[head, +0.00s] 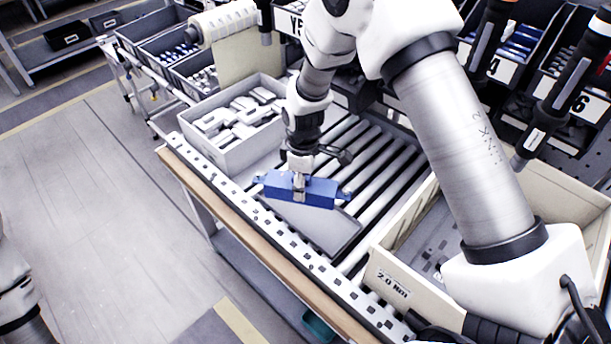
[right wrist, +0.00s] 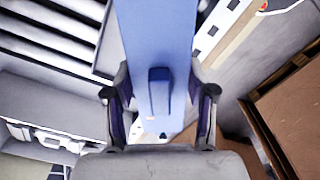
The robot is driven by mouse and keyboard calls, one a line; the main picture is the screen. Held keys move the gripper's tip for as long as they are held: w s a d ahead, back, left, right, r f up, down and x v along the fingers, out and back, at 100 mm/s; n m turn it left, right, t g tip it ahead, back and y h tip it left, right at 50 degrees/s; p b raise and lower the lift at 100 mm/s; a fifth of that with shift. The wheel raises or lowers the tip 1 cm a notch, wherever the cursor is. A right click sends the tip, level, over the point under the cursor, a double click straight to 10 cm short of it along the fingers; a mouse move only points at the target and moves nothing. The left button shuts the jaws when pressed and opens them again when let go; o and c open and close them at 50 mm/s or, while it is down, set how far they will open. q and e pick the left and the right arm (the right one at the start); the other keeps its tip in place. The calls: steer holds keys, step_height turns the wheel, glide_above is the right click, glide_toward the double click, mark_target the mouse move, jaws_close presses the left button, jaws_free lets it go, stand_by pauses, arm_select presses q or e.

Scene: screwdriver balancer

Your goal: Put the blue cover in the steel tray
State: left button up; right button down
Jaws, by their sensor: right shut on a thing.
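The blue cover (head: 325,195) is a long blue piece with small lugs at its ends. My right gripper (head: 299,190) is shut on its middle and points down. In the right wrist view, the cover (right wrist: 155,35) runs up between the two fingers of the gripper (right wrist: 162,100). The steel tray (head: 332,240) is a shallow grey tray lying on the rollers. The cover is over its far left part and hides some of it. Whether the cover touches the tray, I cannot tell. My left gripper is out of view.
A grey bin (head: 235,150) of white parts stands behind, left of the tray. A beige bin (head: 385,275) labelled "2.0 Nm" stands to the right. A perforated rail (head: 240,215) edges the bench. Bare rollers (head: 385,165) lie behind. Hanging screwdrivers (head: 560,100) are at upper right.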

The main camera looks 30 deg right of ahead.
steer(key=d+f+n+b, duration=0.1)
steer(key=f+b, duration=0.1)
steer(key=f, duration=0.1)
steer(key=w+f+n+b, duration=0.1)
steer(key=f+b, duration=0.1)
steer(key=f, duration=0.1)
steer(key=d+f+n+b, duration=0.1)
steer(key=f+b, duration=0.1)
steer(key=f, duration=0.1)
steer(key=shift+w+d+f, duration=0.25)
steer(key=shift+w+d, duration=0.05)
steer(key=shift+w, duration=0.05)
steer(key=shift+f, duration=0.25)
steer(key=shift+s+f, duration=0.1)
steer(key=shift+s, duration=0.25)
steer(key=shift+f, duration=0.1)
